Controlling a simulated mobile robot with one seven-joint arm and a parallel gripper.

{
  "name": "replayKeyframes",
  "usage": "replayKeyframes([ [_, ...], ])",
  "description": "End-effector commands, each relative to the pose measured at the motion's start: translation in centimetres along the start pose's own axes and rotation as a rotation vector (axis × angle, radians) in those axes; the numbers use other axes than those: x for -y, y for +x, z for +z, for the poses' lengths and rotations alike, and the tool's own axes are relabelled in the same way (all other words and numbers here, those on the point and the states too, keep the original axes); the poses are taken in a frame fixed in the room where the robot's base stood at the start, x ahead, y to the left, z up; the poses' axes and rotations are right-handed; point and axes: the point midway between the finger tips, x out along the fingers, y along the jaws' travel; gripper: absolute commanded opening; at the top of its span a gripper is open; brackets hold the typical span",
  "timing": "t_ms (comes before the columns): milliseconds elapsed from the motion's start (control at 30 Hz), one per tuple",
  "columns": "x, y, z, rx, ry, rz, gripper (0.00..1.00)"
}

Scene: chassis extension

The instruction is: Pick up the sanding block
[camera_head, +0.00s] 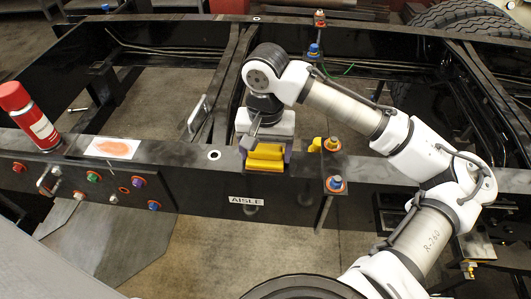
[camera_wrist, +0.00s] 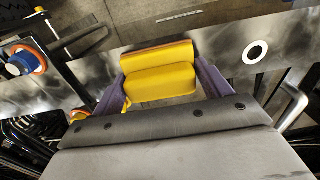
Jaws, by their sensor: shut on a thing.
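The sanding block (camera_head: 265,158) is yellow with a rounded top and a ridged edge. In the wrist view the sanding block (camera_wrist: 160,80) sits between the two purple fingers of my gripper (camera_wrist: 160,85). My gripper (camera_head: 263,153) is shut on it, pointing down at the black chassis rail (camera_head: 190,170) in the head view. The block is at the rail's top surface; I cannot tell whether it touches the rail. Its far underside is hidden.
A red spray can (camera_head: 30,118) and a white card with an orange patch (camera_head: 112,148) are on the rail at left. Blue-topped bolts (camera_head: 335,184) and a small yellow piece (camera_head: 316,145) are right of my gripper. Open gaps lie behind the rail.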

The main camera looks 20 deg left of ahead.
Motion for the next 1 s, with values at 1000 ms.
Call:
replayKeyframes([
  [1000,0.0,-17.9,0.0,-0.003,0.003,0.002,0.53],
])
